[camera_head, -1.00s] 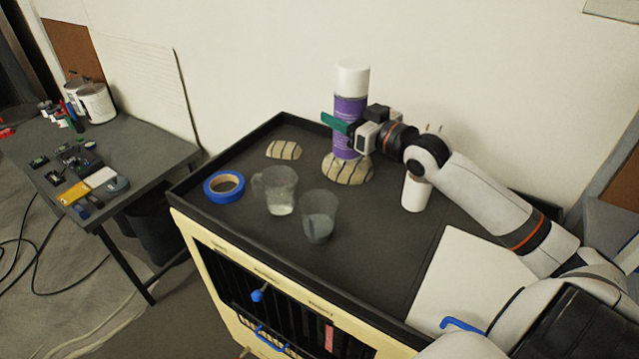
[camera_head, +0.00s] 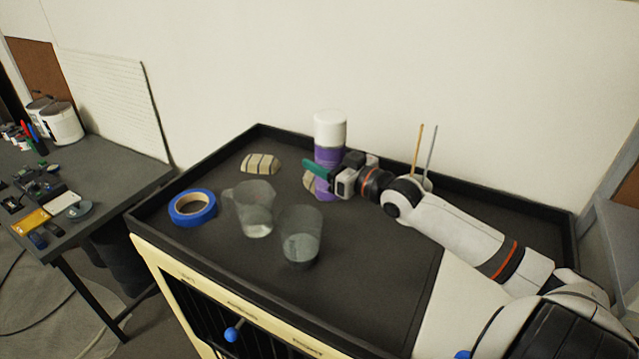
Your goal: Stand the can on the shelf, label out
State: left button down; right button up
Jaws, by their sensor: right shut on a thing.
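The can (camera_head: 329,135) is a purple spray can with a white cap, upright near the back of the dark cart top. My right gripper (camera_head: 322,177) is shut on the can around its lower body, reaching in from the right. The gripper's green part crosses the front of the can. I cannot tell whether the can's base touches the surface. The label's facing cannot be read at this size. My left gripper is not in view.
On the cart top (camera_head: 360,300) are a blue tape roll (camera_head: 192,207), a clear pitcher (camera_head: 252,210), a clear cup (camera_head: 300,236) and a striped block (camera_head: 260,164). A raised rim surrounds the top. A grey table (camera_head: 110,180) stands left.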

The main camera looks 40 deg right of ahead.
jog(key=shift+s+a+f, duration=0.1)
jog(key=shift+f, duration=2.25)
jog(key=o, duration=1.3)
jog(key=shift+f, duration=0.15)
